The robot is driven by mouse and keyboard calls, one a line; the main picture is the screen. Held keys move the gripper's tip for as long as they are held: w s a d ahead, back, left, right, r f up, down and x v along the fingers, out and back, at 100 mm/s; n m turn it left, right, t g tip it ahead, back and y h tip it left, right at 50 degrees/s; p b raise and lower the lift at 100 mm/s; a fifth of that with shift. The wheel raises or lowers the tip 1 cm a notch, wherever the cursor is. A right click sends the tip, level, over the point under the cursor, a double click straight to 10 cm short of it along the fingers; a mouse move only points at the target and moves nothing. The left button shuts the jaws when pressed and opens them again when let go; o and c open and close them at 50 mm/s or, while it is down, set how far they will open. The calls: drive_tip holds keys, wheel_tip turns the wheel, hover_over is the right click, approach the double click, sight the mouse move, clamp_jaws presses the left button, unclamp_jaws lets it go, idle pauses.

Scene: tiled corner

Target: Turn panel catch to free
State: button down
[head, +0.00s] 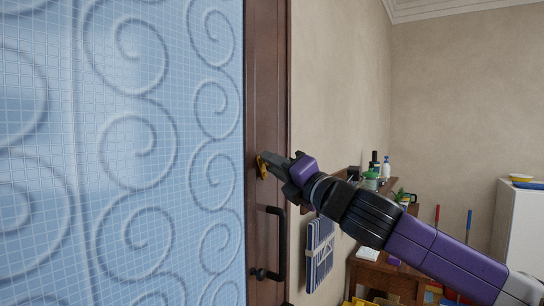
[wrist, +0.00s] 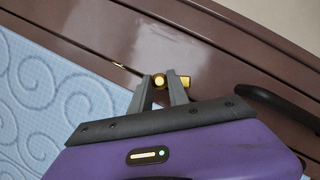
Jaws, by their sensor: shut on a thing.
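The panel catch (head: 262,167) is a small yellow-gold piece on the dark brown frame, at the right edge of the blue scroll-patterned panel (head: 140,150). In the wrist view the catch (wrist: 184,82) shows a round boss and a short tab that points right. My gripper (head: 268,161) reaches it from the right. In the wrist view my gripper (wrist: 165,82) has its grey fingers on the catch, shut on it. The fingers hide part of the catch. Whether it stands locked or free I cannot tell.
A black bar handle (head: 281,245) is on the frame just below the catch. A striped blue cloth (head: 320,254) hangs on the wall to the right. A wooden table (head: 388,275) and a shelf with bottles stand behind my arm. A white cabinet (head: 520,225) is far right.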

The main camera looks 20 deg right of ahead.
drive_tip(key=shift+w+d+r+m+g+h+p, duration=0.1)
drive_tip(key=shift+d+m+g+h+p, duration=0.15)
drive_tip(key=shift+m+p, duration=0.5)
drive_tip(key=shift+w+d+r+m+g+h+p, duration=0.15)
drive_tip(key=shift+m+h+p, duration=0.25)
drive_tip(key=shift+m, duration=0.5)
drive_tip(key=shift+w+d+r+m+g+h+p, duration=0.15)
drive_tip(key=shift+m+g+h+p, duration=0.1)
drive_tip(key=shift+m+p, duration=0.5)
drive_tip(key=shift+f, duration=0.15)
drive_tip(key=c, duration=1.3)
unclamp_jaws()
drive_tip(key=shift+o, duration=0.2)
drive_tip(key=shift+s, duration=0.1)
